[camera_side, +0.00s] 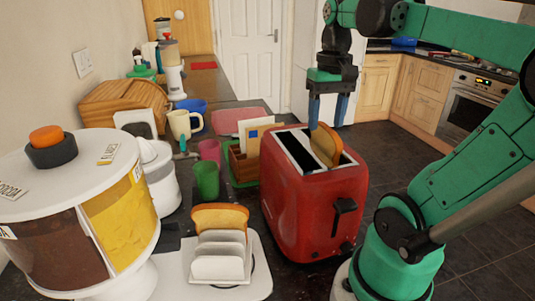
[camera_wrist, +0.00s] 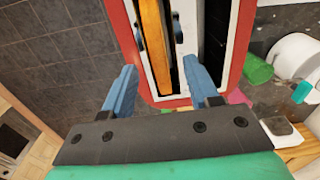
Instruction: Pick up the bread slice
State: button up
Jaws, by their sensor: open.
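A bread slice (camera_side: 325,146) stands upright in the right-hand slot of the red toaster (camera_side: 308,210), its upper part sticking out. A second bread slice (camera_side: 220,216) stands in a white toast rack (camera_side: 220,258) in front. My gripper (camera_side: 327,124) is open and empty, pointing down, with its blue fingertips close to the top of the slice in the toaster. In the wrist view, this slice (camera_wrist: 154,42) shows as a narrow strip ahead of and between the spread fingers (camera_wrist: 160,66). I cannot tell the exact height gap. The slice's lower part is hidden inside the toaster.
A large white canister (camera_side: 75,215) fills the left front.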

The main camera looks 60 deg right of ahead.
jog(key=shift+f, duration=1.05)
grip_shut()
